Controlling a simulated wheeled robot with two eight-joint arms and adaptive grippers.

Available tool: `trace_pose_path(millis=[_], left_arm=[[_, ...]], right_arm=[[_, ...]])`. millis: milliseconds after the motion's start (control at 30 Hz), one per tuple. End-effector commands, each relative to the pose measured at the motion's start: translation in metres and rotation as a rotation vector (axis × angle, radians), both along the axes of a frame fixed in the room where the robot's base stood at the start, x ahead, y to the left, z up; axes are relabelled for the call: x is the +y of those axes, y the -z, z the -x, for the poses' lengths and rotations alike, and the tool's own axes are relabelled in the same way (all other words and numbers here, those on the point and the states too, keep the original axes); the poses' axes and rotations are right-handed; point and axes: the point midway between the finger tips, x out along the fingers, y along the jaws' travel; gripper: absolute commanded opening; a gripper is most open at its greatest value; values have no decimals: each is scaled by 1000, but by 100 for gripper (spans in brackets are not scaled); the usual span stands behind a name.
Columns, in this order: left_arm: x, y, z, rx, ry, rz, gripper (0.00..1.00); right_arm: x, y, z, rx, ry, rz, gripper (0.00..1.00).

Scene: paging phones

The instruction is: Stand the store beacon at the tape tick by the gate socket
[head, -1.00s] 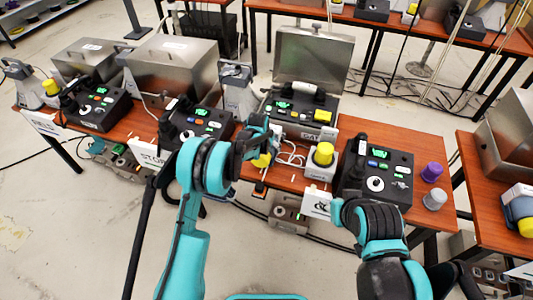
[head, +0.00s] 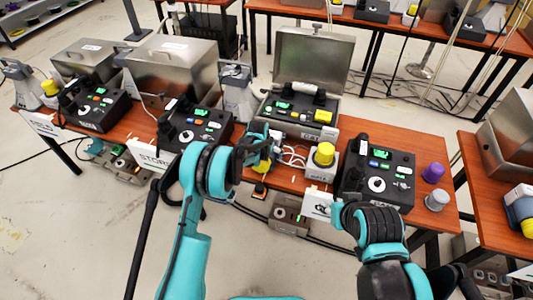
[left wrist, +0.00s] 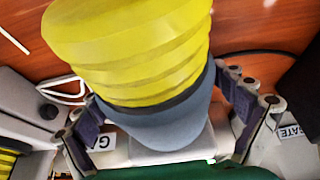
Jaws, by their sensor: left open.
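In the left wrist view the store beacon (left wrist: 130,50) fills the middle, with a ribbed yellow lens and blue-grey base. My left gripper (left wrist: 165,125) is open, with a finger on each side of the base. In the head view this gripper (head: 264,145) is over the table, left of the gate socket, a white box (head: 316,174) carrying another yellow beacon (head: 324,153). The held-around beacon is mostly hidden there by my gripper. White tape marks (left wrist: 14,40) show on the wood. I cannot tell whether the base touches the table. My right gripper is not visible.
A black desk phone (head: 376,172) stands right of the socket, and an open metal case (head: 313,60) stands behind. A STORE card (head: 152,158) and another white card (head: 317,204) hang at the front edge. White cable (head: 293,157) lies near the gripper.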

Motion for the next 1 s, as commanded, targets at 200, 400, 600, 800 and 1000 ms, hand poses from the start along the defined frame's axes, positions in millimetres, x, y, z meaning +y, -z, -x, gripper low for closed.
trace_pose_path(millis=[200,400,600,800,1000], left_arm=[[2,-17,5,0,0,0,96],[7,-59,21,0,0,0,96],[12,-95,35,0,0,0,96],[14,-112,43,0,0,0,96],[16,-118,45,-1,-2,0,96]], right_arm=[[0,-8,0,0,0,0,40],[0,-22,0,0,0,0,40],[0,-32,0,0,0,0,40],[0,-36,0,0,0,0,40],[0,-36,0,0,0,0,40]])
